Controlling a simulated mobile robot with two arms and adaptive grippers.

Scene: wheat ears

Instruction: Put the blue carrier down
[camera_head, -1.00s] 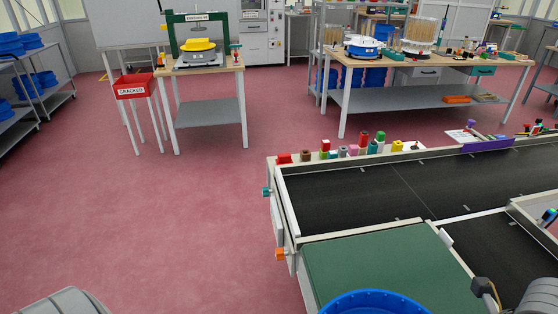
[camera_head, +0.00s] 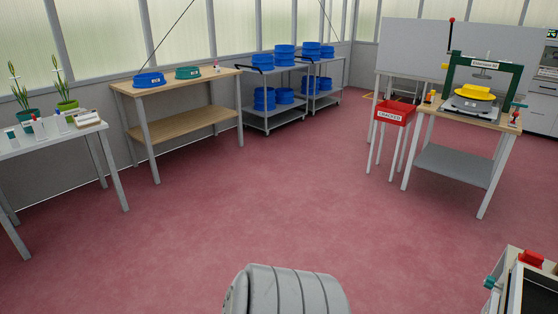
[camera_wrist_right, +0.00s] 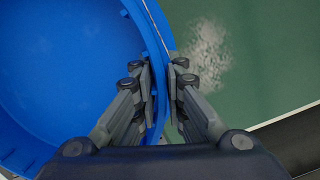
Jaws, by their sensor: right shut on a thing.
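The blue carrier (camera_wrist_right: 65,70) is a round, smooth-walled tub, partly cut off in the right wrist view. My right gripper (camera_wrist_right: 162,72) is shut on its rim, with one finger inside the wall and one outside. The carrier is over or beside a green surface (camera_wrist_right: 265,60) with a whitish speckled patch; I cannot tell whether it touches it. The carrier is out of the head view. My left gripper is not in view.
A wooden table (camera_head: 177,91) at the back left holds a blue dish (camera_head: 149,80) and a green dish (camera_head: 188,73). Racks hold several blue tubs (camera_head: 285,53). A red bin (camera_head: 393,112) stands by the press table (camera_head: 462,122). The floor between is clear.

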